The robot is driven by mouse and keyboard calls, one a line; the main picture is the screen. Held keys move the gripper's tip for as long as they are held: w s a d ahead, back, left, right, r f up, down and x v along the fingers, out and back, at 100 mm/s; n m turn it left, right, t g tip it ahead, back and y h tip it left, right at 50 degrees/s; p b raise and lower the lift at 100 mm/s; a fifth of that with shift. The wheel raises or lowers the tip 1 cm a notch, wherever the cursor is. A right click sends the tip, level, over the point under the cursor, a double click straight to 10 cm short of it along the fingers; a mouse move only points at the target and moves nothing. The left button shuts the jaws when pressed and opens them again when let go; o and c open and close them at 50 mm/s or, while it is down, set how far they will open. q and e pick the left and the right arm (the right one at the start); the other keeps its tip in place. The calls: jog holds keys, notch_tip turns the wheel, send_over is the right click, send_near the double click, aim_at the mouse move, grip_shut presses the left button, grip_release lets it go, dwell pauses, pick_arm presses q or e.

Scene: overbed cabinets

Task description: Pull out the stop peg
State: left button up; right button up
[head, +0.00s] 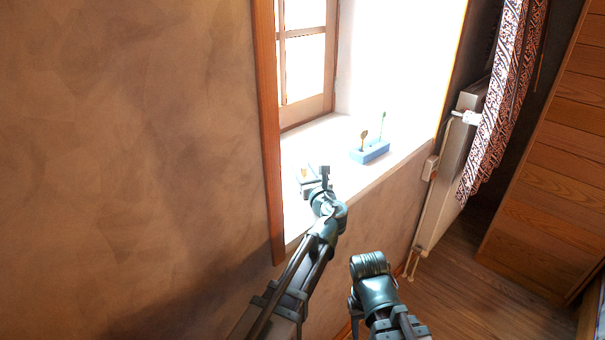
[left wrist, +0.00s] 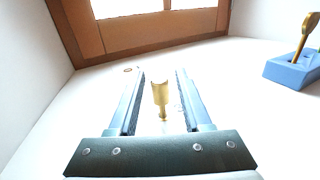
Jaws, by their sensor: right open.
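The stop peg (left wrist: 160,95), a small gold-yellow peg with a wider top, stands upright on the white windowsill in the left wrist view. My left gripper (left wrist: 160,100) is open, with one finger on each side of the peg and a visible gap to both. In the head view my left gripper (head: 314,180) is low over the near left part of the sill, and I cannot make out the peg there. My right gripper (head: 357,302) is below and in front of the sill, mostly hidden by its own wrist, and away from the peg.
A blue block (head: 371,152) holding a brown-gold piece and a green piece stands further right on the sill (head: 400,152). The wooden window frame (head: 270,130) edges the recess at left. A radiator (head: 447,185) and patterned curtain (head: 498,100) are at right. The sill between is clear.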

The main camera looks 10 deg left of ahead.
pick_arm(q)
grip_shut()
jog(key=shift+r, duration=0.15)
pick_arm(e)
jog(key=shift+r, duration=0.2)
